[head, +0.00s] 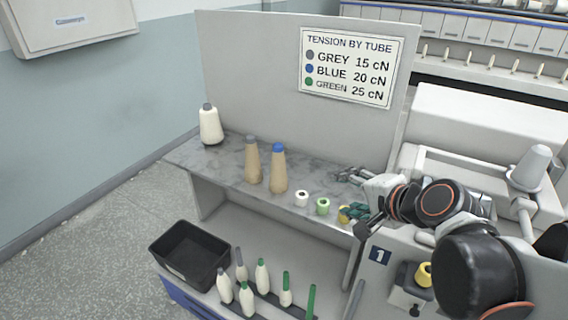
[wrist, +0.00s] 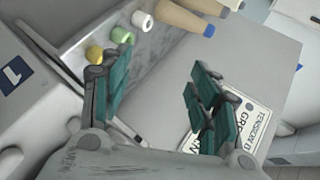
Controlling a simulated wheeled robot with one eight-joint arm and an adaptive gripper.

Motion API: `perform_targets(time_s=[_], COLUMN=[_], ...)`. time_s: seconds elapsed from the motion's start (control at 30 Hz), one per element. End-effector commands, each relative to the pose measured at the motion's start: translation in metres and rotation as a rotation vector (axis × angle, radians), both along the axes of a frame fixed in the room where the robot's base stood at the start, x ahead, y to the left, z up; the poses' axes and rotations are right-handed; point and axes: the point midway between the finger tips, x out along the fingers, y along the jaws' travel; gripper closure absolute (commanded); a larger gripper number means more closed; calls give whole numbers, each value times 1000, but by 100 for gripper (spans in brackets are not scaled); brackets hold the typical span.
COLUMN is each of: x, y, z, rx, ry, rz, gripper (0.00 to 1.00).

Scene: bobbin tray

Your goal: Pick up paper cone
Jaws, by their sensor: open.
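Two tan paper cones stand upright side by side on the grey marbled shelf (head: 225,163) in the head view. One has a grey tip (head: 253,162) and the other, to its right, a blue tip (head: 279,170). In the wrist view the blue-tipped cone (wrist: 182,18) and part of the other cone (wrist: 208,5) show at the top edge. My gripper (head: 353,194) is open and empty at the shelf's right end, to the right of the cones and apart from them. Its teal-padded fingers stand wide apart in the wrist view (wrist: 158,92).
Small white (head: 302,198), green (head: 322,206) and yellow (head: 344,213) rolls lie between the cones and my gripper. A white yarn cone (head: 210,126) stands at the shelf's left end. A back panel (head: 250,70) rises behind. A black bin (head: 190,250) and several bobbins are below.

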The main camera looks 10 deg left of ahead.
Motion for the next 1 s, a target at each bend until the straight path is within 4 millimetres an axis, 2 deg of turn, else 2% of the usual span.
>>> perform_targets(time_s=[0.03, 0.2, 0.5, 0.73, 1.0], x=[13, 48, 94, 111, 118], y=[12, 47, 91, 108, 114], z=[0, -1, -19, -42, -53], rx=[94, 433, 1022, 1378, 1535], ry=[20, 115, 360, 560, 662], rz=[-28, -130, -284, -366, -402], gripper=[44, 44, 44, 44, 44])
